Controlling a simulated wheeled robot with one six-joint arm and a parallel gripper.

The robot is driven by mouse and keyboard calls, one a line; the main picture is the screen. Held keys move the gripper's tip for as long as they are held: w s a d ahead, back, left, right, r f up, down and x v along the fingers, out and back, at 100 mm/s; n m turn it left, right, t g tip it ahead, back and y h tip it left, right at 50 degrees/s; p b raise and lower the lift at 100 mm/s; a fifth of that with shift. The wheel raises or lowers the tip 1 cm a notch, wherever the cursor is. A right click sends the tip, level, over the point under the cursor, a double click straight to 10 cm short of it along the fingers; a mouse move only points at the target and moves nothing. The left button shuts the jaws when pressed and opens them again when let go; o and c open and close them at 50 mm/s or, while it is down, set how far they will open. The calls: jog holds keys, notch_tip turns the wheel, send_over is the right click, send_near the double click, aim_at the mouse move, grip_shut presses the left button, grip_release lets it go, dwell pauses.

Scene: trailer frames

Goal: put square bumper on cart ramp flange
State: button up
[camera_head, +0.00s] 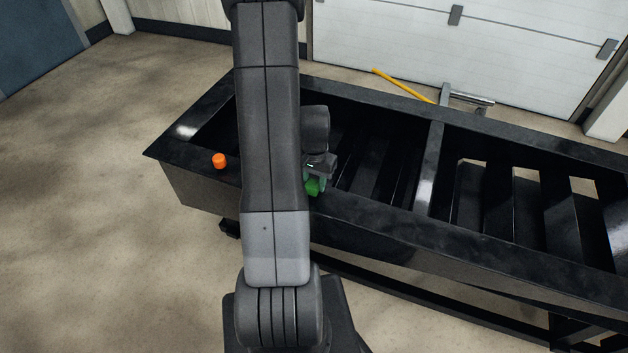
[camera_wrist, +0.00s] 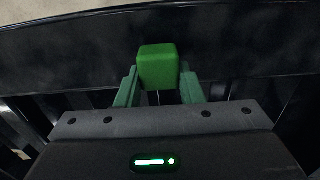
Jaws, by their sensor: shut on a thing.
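The square bumper is a green block (camera_wrist: 158,66); it also shows in the head view (camera_head: 313,187), partly hidden by my arm. My gripper (camera_wrist: 159,84) is shut on it, with one green finger on each side. In the head view my gripper (camera_head: 320,180) is at the near rail of the black cart frame. The cart ramp flange appears to be this flat black rail (camera_head: 375,220); it also shows behind the block in the wrist view (camera_wrist: 240,45). I cannot tell whether the block touches the rail.
An orange cylinder (camera_head: 219,161) stands on the rail near the frame's left corner. The frame has open gaps between black slats. A yellow bar (camera_head: 402,85) and a metal bracket (camera_head: 466,96) are at the far side. Concrete floor (camera_head: 90,200) is clear at left.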

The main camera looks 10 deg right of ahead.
aim_at(314, 180)
jog(key=shift+f, duration=0.15)
jog(key=o, duration=1)
notch_tip(314, 180, up, 12)
jog(key=shift+r, duration=0.2)
